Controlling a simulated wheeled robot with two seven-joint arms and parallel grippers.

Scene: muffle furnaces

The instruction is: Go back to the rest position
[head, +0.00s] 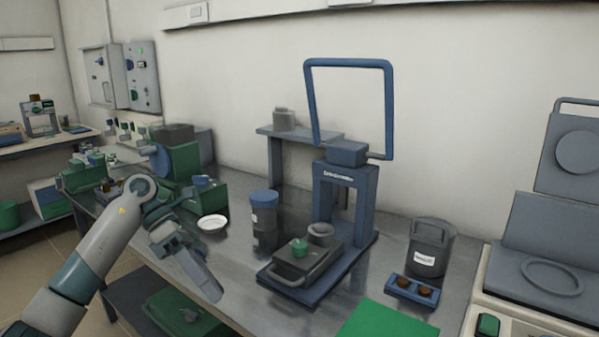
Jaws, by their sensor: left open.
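My left gripper (203,278) hangs at the front left edge of the grey bench (225,262), its fingers pointing down and to the right. It is open, and I see nothing held in it. The gap between its fingers is hard to make out at this angle. A white dish (212,223) lies on the bench just behind it. A dark jar with a blue lid (264,198) stands to its right, apart from it. My right gripper is not in view.
A blue press-like device (347,190) with a tall handle frame stands mid-bench, a grey tray (285,272) at its front. A dark bucket (430,248), blue holder (411,291) and green mat (388,321) are to the right. Green machines (183,165) stand behind my left arm.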

